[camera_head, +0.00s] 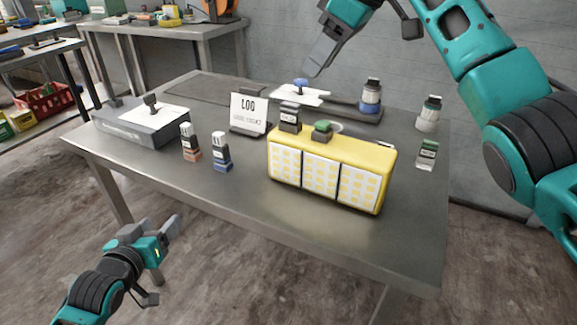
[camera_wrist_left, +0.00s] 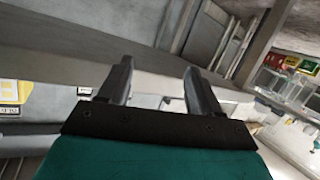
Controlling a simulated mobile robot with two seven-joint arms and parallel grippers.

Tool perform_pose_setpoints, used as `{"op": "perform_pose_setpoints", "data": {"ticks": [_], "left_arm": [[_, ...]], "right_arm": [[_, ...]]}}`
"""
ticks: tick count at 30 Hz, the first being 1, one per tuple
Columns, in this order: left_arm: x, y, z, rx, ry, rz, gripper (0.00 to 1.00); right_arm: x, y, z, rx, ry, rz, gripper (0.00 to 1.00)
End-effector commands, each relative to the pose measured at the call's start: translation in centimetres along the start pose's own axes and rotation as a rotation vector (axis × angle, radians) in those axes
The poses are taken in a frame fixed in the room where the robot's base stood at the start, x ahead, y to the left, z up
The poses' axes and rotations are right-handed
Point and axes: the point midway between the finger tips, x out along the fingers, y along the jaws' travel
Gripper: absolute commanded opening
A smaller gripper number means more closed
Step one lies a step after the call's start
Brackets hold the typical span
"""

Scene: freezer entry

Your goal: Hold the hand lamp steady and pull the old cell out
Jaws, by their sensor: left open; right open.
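The yellow hand lamp (camera_head: 388,160), a long box with three white gridded panels on its front, stands on the metal table (camera_head: 240,200). A dark cell with a pale label (camera_head: 289,117) stands upright at its top left; I cannot tell how deep it sits. A green knob (camera_head: 322,127) is beside it on top. My left gripper (camera_head: 168,234) is open and empty, low in front of the table, away from the lamp. Its spread fingers show in the left wrist view (camera_wrist_left: 158,88). My right gripper (camera_head: 316,62) is open above the table's back, behind the lamp, touching nothing visible.
The table's front is clear.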

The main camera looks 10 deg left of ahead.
Motion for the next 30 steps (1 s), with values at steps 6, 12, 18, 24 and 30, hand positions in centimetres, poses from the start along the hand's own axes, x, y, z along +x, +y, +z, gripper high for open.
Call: {"op": "perform_pose_setpoints", "data": {"ticks": [6, 12, 18, 24, 30], "left_arm": [[1.4, -3.8, -7.1, -0.108, 0.137, -0.051, 0.64], [2.1, 2.5, -9.0, -0.070, 0.157, 0.044, 0.64], [1.3, 11.6, -9.7, 0.030, 0.166, 0.176, 0.64], [-2.0, 21.8, -10.7, 0.146, 0.209, 0.329, 0.64], [-5.4, 27.7, -11.2, 0.219, 0.254, 0.424, 0.64]], "right_arm": [[0.0, 0.0, 0.0, 0.001, 0.000, 0.000, 0.43], [0.0, 0.0, 0.0, 0.000, 0.000, 0.000, 0.43], [0.0, 0.0, 0.0, 0.000, 0.000, 0.000, 0.43], [0.0, 0.0, 0.0, 0.000, 0.000, 0.000, 0.43], [0.0, 0.0, 0.0, 0.000, 0.000, 0.000, 0.43]]}}
